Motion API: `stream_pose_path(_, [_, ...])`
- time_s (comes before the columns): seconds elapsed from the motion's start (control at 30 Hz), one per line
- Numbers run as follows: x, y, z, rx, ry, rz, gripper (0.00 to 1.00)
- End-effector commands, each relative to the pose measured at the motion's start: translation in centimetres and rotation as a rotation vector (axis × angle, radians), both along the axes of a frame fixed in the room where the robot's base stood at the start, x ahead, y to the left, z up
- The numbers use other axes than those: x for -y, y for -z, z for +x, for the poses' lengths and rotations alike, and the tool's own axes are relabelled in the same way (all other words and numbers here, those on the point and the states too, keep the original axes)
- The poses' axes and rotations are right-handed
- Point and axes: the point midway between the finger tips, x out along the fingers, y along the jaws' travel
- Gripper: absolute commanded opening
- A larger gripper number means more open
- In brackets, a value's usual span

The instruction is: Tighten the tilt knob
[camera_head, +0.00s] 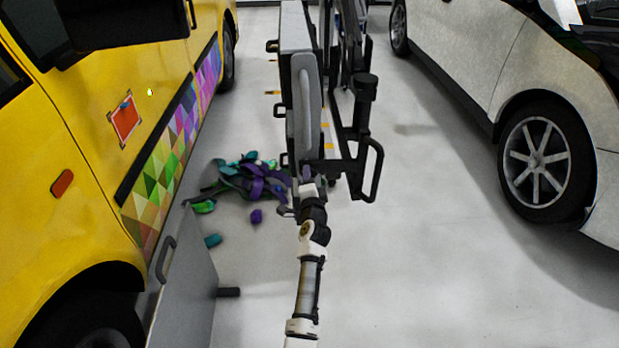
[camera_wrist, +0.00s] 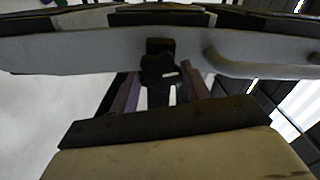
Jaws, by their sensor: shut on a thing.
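The tilt knob (camera_wrist: 158,68) is a small black lobed part below the edge of a long grey panel in the wrist view. My gripper (camera_wrist: 160,80) has its two fingers on either side of the knob and is shut on it. In the head view my gripper (camera_head: 308,188) is at the lower end of the upright grey panel (camera_head: 304,100), and the knob cannot be made out there. How tight the knob is cannot be seen.
A black frame with a loop handle (camera_head: 375,170) stands just right of the panel. A yellow van (camera_head: 80,150) is on the left, with a grey cabinet (camera_head: 190,280) in front. Purple and green scraps (camera_head: 255,185) lie on the floor. A white car (camera_head: 480,70) is right, with clear floor between.

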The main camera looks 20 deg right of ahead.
Motion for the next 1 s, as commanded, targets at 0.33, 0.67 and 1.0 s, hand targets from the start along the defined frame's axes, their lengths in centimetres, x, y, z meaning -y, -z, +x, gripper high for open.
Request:
stream_pose_path(0.33, [-0.08,0.03,0.00,0.055,0.000,0.204,0.24])
stream_pose_path(0.67, [-0.01,0.09,-0.02,0.076,0.000,0.273,0.24])
stream_pose_path(1.0, [-0.02,0.10,-0.02,0.077,-0.001,0.277,0.24])
